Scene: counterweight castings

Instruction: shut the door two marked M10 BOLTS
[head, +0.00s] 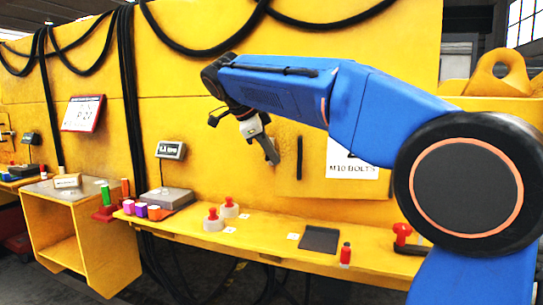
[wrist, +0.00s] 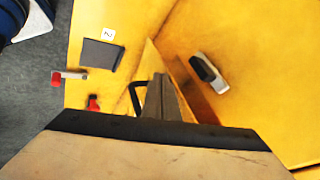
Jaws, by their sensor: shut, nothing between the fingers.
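The door (head: 315,185) marked M10 BOLTS is a yellow panel on the yellow wall, with its white sign (head: 352,170) partly hidden behind my arm. A black bar handle (head: 299,157) stands near its left edge. In the wrist view the door (wrist: 118,97) seems to stand ajar, with a shadowed gap (wrist: 205,108) on its right. The handle also shows there (wrist: 135,95), just left of my fingers. My gripper (head: 272,155) is shut and empty, pointing down by the door's left edge, and it shows in the wrist view (wrist: 163,88). I cannot tell whether it touches the door.
Below is a yellow bench (head: 262,243) with a dark mat (head: 319,239), a red-capped bottle (head: 346,254), red-knobbed weights (head: 212,222) and coloured cylinders. A scale display (head: 171,150) is on the wall to the left. Black cables hang further left.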

